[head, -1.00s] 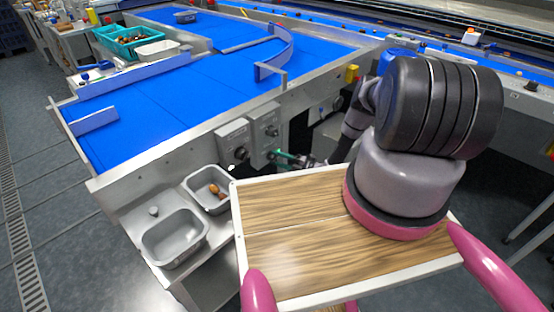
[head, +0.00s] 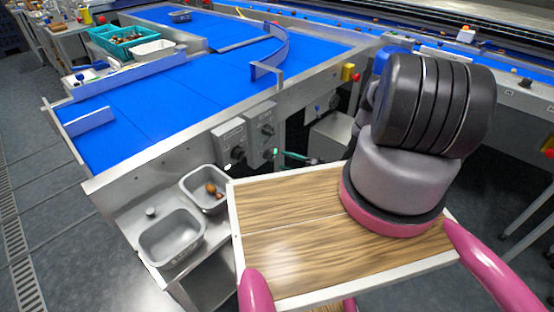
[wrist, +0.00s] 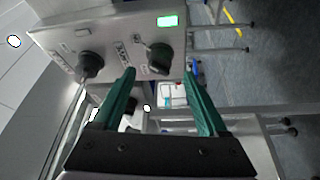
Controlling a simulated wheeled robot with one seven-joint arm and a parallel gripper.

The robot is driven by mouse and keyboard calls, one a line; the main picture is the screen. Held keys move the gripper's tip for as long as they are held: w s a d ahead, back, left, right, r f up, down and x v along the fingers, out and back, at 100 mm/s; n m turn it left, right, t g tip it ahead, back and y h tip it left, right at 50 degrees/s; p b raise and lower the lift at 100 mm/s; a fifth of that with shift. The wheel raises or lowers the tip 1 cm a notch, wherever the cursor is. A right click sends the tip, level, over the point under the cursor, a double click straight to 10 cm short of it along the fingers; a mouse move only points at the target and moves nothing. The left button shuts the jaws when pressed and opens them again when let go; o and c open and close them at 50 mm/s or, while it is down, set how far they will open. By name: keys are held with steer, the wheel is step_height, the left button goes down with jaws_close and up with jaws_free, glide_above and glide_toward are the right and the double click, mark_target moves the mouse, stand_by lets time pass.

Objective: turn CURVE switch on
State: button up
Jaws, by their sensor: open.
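The grey switch box (head: 262,128) on the side of the blue conveyor carries two black rotary knobs. The same box (wrist: 110,38) shows in the wrist view, with a left knob (wrist: 90,65), a right knob (wrist: 158,57) and a lit green lamp (wrist: 167,21) near the right knob. I cannot read its labels clearly, so I cannot tell which knob is CURVE. My gripper (wrist: 159,73) has green fingers, open and empty. In the wrist view the right knob shows between and just beyond the fingertips; contact is not visible. In the head view my gripper (head: 290,155) is right of the box.
A second switch box (head: 230,137) stands just left of the first. Two grey bins, one empty (head: 172,238) and one holding a few dates (head: 198,178), stand on the metal shelf below. My wooden deck fills the front. A yellow box (head: 348,71) is on the conveyor frame.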

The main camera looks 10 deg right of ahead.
steer(key=v, duration=0.5)
stand_by(0.3)
